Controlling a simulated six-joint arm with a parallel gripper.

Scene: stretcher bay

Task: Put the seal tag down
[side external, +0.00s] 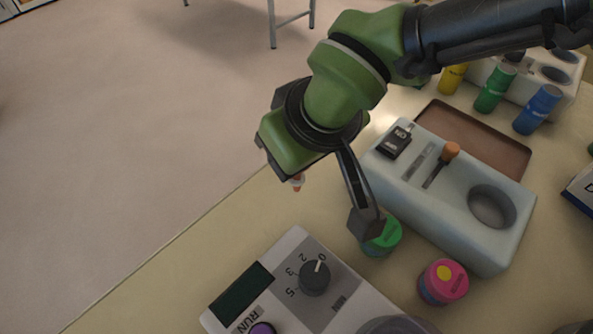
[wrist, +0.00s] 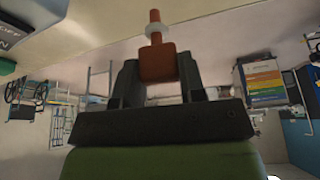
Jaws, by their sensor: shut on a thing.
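The seal tag (wrist: 157,58) is a red-orange block with a white ring and a thin orange tip. In the wrist view it sits between the two dark fingers of my gripper (wrist: 159,75), which is shut on it.
A grey device with a dial (side external: 300,285) stands at the front. A pale block with slots and a round hole (side external: 440,225) is to the right. A green-capped jar (side external: 383,240) and a pink jar (side external: 443,282) stand between them. Bare tabletop (side external: 225,225) lies left of my gripper.

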